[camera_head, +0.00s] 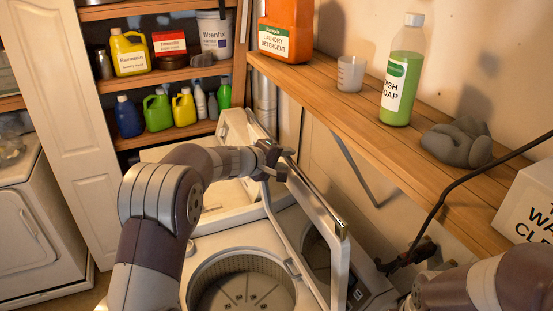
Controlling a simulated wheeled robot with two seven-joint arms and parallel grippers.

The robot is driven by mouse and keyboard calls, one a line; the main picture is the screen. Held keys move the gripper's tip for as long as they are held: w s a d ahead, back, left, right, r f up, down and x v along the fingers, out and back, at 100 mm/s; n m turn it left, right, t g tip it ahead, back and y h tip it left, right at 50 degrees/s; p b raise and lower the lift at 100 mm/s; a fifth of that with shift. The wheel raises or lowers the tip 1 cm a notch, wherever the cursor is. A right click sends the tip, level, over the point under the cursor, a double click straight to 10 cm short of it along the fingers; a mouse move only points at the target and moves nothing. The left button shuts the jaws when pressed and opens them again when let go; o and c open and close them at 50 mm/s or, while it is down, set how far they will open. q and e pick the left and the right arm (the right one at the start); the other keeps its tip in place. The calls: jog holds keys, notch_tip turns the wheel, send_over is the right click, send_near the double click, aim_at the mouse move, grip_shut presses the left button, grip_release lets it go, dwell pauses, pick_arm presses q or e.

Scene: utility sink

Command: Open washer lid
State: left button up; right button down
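The white top-loading washer (215,245) stands below the shelf, and its round drum (243,285) shows open from above. The washer lid (318,207) is raised and stands steeply tilted at the right side of the drum opening. My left gripper (277,163) is at the upper edge of the lid, on its far part. It seems to touch the lid, but its fingers are too small and dark to tell whether they are shut. My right gripper (398,262) is low at the right, beside the lid's near end; its finger state is unclear.
A wooden shelf (330,95) above the lid holds an orange detergent jug (285,30), a cup (351,73), a green soap bottle (402,75), a grey cloth (457,143) and a white box (527,203). Shelves with several bottles stand behind. Another white appliance (35,225) is at left.

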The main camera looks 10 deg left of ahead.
pick_arm(q)
jog(key=b+v, duration=0.2)
jog(key=v, duration=1)
jog(key=shift+s, duration=0.2)
jog(key=shift+s+a+r, duration=0.1)
jog(key=shift+a, duration=0.1)
